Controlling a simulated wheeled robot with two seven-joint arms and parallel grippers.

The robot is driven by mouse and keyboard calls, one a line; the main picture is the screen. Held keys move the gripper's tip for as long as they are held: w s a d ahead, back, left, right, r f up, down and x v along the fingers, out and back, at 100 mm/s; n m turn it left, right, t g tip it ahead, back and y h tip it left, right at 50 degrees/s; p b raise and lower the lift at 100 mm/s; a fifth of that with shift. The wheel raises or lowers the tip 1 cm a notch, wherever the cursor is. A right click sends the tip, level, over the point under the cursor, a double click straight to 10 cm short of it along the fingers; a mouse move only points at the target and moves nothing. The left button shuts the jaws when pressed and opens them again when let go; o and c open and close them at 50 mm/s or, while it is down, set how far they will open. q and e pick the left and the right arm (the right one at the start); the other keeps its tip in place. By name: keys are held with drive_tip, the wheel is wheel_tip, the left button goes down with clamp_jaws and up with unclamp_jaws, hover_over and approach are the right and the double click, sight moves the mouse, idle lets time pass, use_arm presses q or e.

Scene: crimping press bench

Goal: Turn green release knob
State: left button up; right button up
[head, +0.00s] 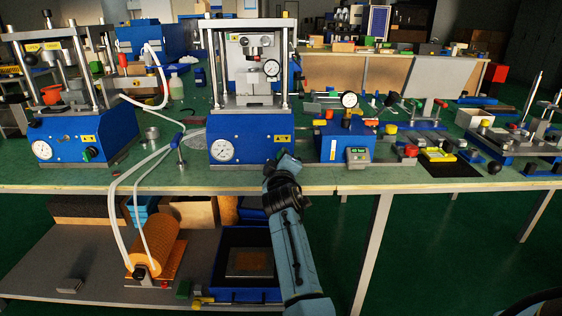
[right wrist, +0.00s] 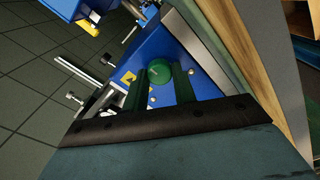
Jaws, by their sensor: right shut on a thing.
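The green release knob (right wrist: 159,71) is round with a pale mark on its face. It sits on the blue front of the press base (right wrist: 185,85) in the right wrist view. My right gripper (right wrist: 160,78) has one finger on each side of the knob and is shut on it. In the head view my right gripper (head: 284,157) reaches up to the lower right of the middle press's blue base (head: 250,133) and hides most of the knob there. My left gripper is not in view.
A pressure gauge (head: 223,150) is on the press front, left of my gripper. A blue unit with a gauge (head: 345,143) stands close on the right. The green bench's front edge (head: 350,188) runs under my arm. A lower shelf holds an orange coil (head: 157,250) and a blue tray (head: 222,262).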

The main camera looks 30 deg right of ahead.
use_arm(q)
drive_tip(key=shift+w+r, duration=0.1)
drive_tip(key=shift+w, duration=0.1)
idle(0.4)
use_arm(e)
drive_tip(key=o, duration=1)
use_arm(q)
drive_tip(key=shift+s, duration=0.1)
use_arm(e)
drive_tip(key=shift+s, duration=0.1)
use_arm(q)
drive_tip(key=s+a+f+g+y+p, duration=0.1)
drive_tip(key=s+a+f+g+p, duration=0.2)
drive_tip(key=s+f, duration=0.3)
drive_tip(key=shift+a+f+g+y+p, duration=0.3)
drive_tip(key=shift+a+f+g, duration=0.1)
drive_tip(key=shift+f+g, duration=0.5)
use_arm(e)
drive_tip(key=v, duration=1.2)
